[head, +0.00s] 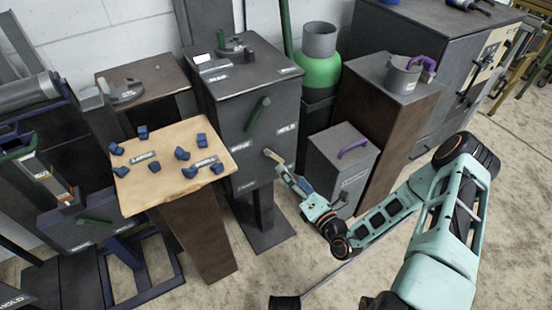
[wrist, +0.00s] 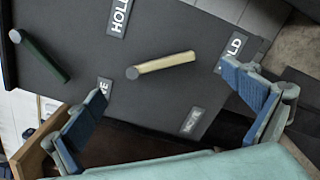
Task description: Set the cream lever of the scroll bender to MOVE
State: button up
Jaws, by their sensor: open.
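The scroll bender (head: 232,95) is a dark box on a pedestal. Its cream lever (wrist: 163,65) sits on the front face, angled toward a partly hidden label ending in "LD" (wrist: 232,52). The lever also shows in the head view (head: 271,154), just beyond my gripper tips. A small label (wrist: 192,120), hard to read, lies below the lever in the wrist view. My gripper (wrist: 166,84) is open, with one blue finger on each side of the lever's line. It appears apart from the lever, and nothing is between the pads.
A green lever (wrist: 38,57) is on the same face, also seen in the head view (head: 258,114). A wooden-topped stand (head: 175,160) with blue pieces stands to the left. A grey box with a purple handle (head: 353,148) stands close to the right of my gripper.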

aim_at(277, 157)
jog(key=b+x, duration=0.1)
jog(key=x, duration=0.7)
jog(key=shift+w+a+b, duration=0.15)
jog(key=shift+b, duration=0.2)
jog(key=c, duration=1.7)
jog(key=shift+o, duration=0.2)
